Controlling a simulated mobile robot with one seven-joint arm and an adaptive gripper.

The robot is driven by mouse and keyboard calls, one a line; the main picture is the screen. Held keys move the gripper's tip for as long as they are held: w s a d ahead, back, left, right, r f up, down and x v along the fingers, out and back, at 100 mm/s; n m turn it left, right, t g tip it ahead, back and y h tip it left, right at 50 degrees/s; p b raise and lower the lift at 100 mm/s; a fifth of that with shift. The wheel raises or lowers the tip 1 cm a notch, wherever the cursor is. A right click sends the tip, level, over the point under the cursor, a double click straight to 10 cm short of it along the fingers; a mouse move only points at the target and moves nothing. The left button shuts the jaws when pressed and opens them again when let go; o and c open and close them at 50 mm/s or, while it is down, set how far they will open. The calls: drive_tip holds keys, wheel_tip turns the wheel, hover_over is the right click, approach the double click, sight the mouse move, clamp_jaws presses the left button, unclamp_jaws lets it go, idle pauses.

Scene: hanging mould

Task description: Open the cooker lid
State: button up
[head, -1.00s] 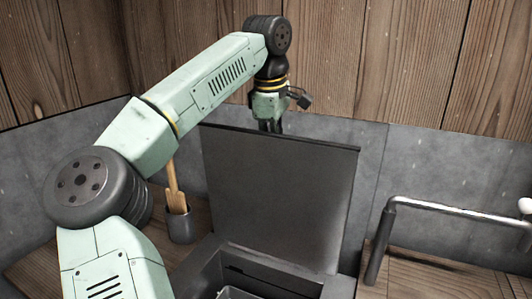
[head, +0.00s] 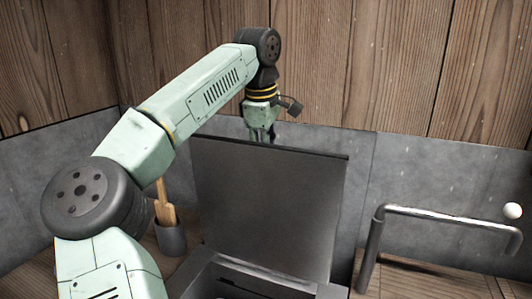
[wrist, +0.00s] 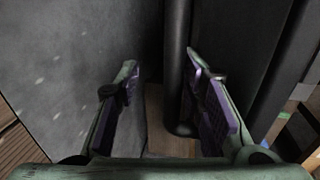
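The cooker lid (head: 265,210) is a flat dark grey panel, standing nearly upright at the back of the cooker (head: 195,283). The cooker's opening shows at the bottom of the head view. My gripper (head: 262,140) is at the lid's top edge, on its far side; the lid partly hides its fingertips. In the wrist view my gripper (wrist: 165,75) has its two purple-padded fingers apart. A dark bar (wrist: 176,60) appears between them; I cannot tell whether they touch it. A dark panel, likely the lid (wrist: 245,45), lies right of the fingers.
A grey wall with wood panelling above stands close behind the lid. A metal rail (head: 440,215) is to the right, with a white ball (head: 512,211) near its end. A grey cup (head: 171,238) holding wooden utensils (head: 164,207) stands left of the cooker.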

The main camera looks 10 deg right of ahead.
drive_tip(key=v, duration=0.7)
drive_tip(key=shift+r, duration=0.25)
